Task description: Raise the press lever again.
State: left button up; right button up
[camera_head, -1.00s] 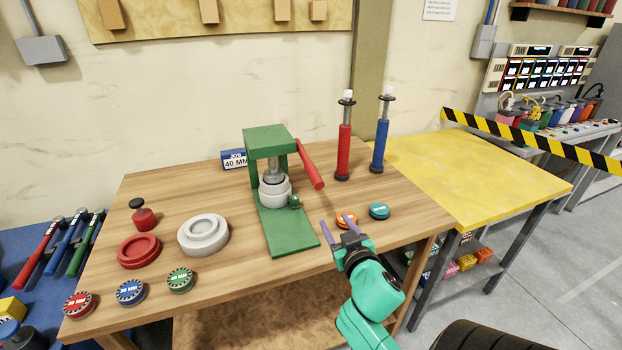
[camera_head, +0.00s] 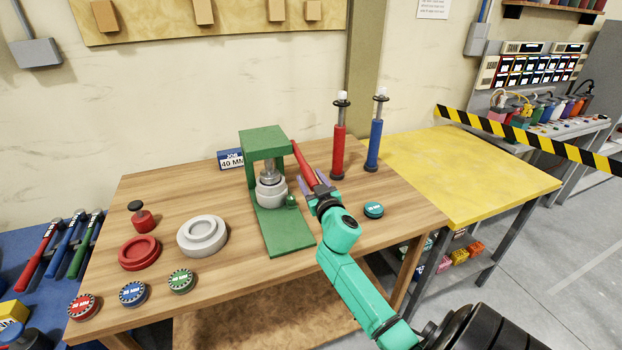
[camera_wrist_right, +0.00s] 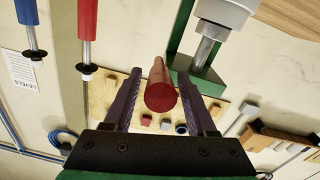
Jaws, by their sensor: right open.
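The green press (camera_head: 264,136) stands on the wooden workbench. Its red lever (camera_head: 304,163) slopes down to the right from the top of the frame. A grey-white round piece (camera_head: 271,193) sits under the press ram. My right gripper (camera_head: 316,184) is at the lower end of the lever. In the right wrist view the lever's round end (camera_wrist_right: 161,97) lies between the two open fingers (camera_wrist_right: 163,100), with gaps on both sides. My left gripper is not in view.
A red pump (camera_head: 339,140) and a blue pump (camera_head: 376,135) stand upright just right of the lever. A teal disc (camera_head: 373,209) lies right of my gripper. Grey (camera_head: 202,236) and red (camera_head: 139,252) rings lie left of the press.

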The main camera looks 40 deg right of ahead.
grip_shut()
dwell(1.4)
